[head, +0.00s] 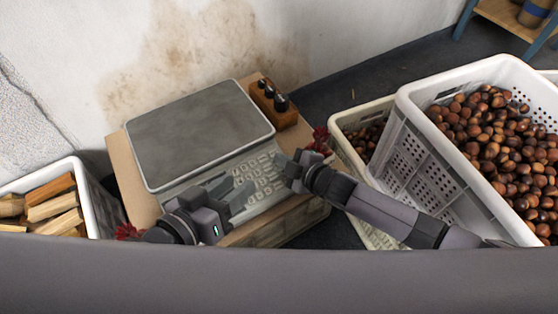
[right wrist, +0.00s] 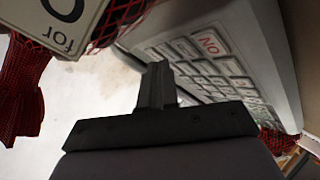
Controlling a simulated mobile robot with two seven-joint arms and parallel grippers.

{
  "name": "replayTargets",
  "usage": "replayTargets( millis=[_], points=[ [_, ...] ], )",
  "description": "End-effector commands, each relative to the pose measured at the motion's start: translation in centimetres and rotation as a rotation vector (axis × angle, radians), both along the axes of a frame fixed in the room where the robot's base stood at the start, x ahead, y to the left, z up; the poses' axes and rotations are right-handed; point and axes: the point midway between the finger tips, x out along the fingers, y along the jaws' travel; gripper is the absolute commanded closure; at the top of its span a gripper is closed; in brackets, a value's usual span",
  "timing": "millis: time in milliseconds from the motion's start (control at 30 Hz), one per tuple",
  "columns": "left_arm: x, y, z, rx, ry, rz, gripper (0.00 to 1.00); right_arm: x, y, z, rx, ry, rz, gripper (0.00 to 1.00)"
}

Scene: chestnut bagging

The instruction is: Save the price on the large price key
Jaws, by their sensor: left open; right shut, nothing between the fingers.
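The scale has a grey weighing plate (head: 195,132) and a front panel with a keypad (head: 262,178) of pale keys. The right wrist view shows the keypad (right wrist: 205,65) tilted, with one red-marked key (right wrist: 210,44) reading "ON" upside down; the other labels are too small to read, so I cannot tell which is the large price key. My right gripper (head: 287,166) is shut and empty at the right end of the keypad; its fingers (right wrist: 157,82) show over the keypad's edge, contact unclear. My left gripper (head: 236,192) is open and empty by the panel's left part.
A chestnut crate (head: 440,150) and a lower crate (head: 345,118) are right; a wood-filled crate (head: 88,190) is left.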

Motion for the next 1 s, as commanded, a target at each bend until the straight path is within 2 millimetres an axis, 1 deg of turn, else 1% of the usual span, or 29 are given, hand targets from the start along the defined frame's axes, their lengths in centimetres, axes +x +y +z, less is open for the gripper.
replayTargets(
  millis=[267, 1000],
  points=[
    [-0.02, 0.00, 0.00, 0.000, 0.001, 0.000, 0.57, 0.02, 0.02, 0.05, 0.000, 0.000, 0.000, 1.00],
    [-0.04, -0.03, -0.52, 0.000, 0.001, -0.001, 0.57, 0.18, 0.14, -0.61, 0.000, 0.000, 0.000, 1.00]
  ],
)
